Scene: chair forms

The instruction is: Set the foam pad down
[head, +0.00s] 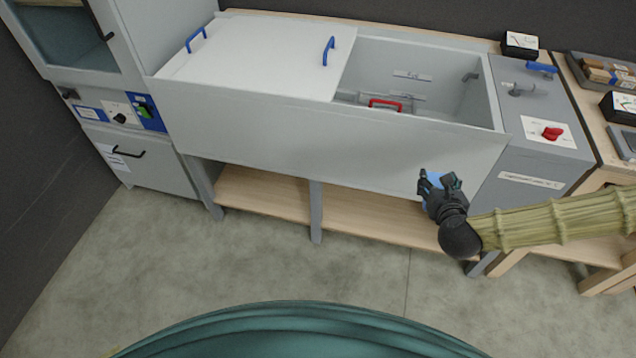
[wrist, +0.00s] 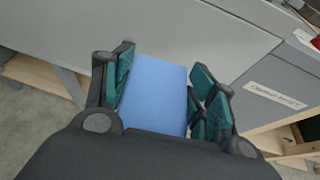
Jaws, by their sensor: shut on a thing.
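My gripper (head: 440,184) is in front of the grey tank's front wall in the head view, above the level of the low wooden shelf. It is shut on a blue foam pad (head: 433,178). In the wrist view the foam pad (wrist: 157,92) is a flat blue block between the green-lined fingers of my gripper (wrist: 160,95). The lower end of the pad is hidden behind the gripper body. The pad is held up, with no surface visible directly under it.
The grey tank (head: 300,122) has a white lid (head: 262,62) with blue handles over its left part. Its right part is open, with a red-handled thing (head: 385,104) inside. A wooden shelf (head: 262,192) runs below. A control panel with a red knob (head: 552,133) stands right. The floor (head: 170,265) is clear.

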